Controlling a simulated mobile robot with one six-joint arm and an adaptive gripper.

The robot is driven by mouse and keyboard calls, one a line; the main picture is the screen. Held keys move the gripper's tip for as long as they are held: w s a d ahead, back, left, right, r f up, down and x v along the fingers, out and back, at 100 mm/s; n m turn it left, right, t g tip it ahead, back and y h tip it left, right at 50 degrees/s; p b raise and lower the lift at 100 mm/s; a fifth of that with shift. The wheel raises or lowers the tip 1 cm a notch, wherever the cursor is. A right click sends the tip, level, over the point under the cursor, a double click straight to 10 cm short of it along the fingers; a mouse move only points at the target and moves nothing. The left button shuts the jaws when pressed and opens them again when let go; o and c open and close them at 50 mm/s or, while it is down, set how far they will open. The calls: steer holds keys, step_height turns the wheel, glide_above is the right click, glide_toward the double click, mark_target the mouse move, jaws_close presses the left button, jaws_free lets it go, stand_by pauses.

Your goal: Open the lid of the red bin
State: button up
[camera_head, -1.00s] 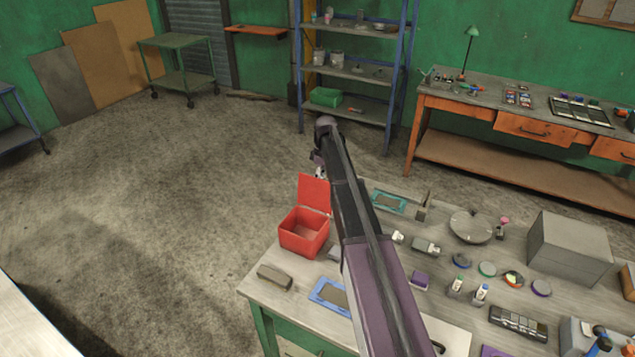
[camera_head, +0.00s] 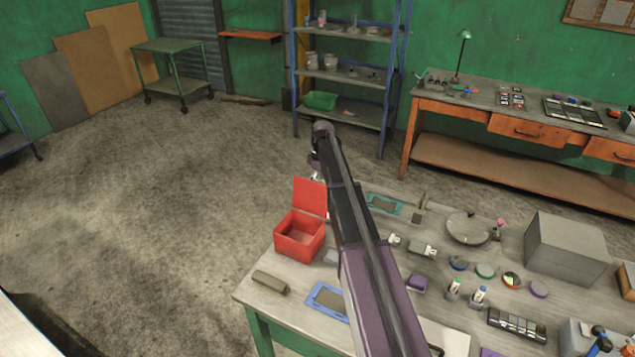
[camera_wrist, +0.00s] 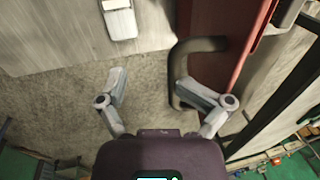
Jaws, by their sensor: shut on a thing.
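The red bin (camera_head: 300,238) stands near the left corner of the table, with its inside in view. Its red lid (camera_head: 311,196) is raised and stands roughly upright at the bin's back edge. In the wrist view the lid (camera_wrist: 250,30) is seen close up, nearly edge-on, with a dark loop handle (camera_wrist: 190,45). My gripper (camera_wrist: 148,86) is at this handle, its right finger against the loop and its left finger apart from it. In the head view my gripper is beyond the lid, largely hidden by my arm.
The grey table (camera_head: 262,302) also holds a brown block (camera_head: 270,282), a blue-framed tray (camera_head: 327,300), a teal-framed tray (camera_head: 384,204), a grey box (camera_head: 568,248) and several small items. Open floor lies left of the bin. A blue shelf (camera_head: 352,75) stands behind.

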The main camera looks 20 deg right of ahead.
steer(key=shift+s+r, duration=0.1)
steer(key=shift+s, duration=0.1)
stand_by(0.3)
steer(key=shift+s+a+r+p, duration=0.25)
steer(key=shift+s+a+p, duration=0.1)
steer(key=shift+p, duration=0.1)
steer(key=s+a+f+b, duration=0.5)
steer(key=s+a, duration=0.6)
steer(key=a, duration=0.1)
step_height(320, 180, up, 14)
steer(key=w+d+p, duration=0.2)
steer(key=p, duration=1.2)
steer(key=s+a+f+m+b, duration=0.1)
steer(key=s+f+m+b, duration=0.2)
steer(key=s, duration=0.6)
steer(key=s+f+m+t+h+b, duration=0.1)
steer(key=s+f+m+b, duration=0.3)
steer(key=s+f+b, duration=0.4)
steer(key=shift+s+a+f, duration=0.35)
steer(key=shift+s, duration=0.15)
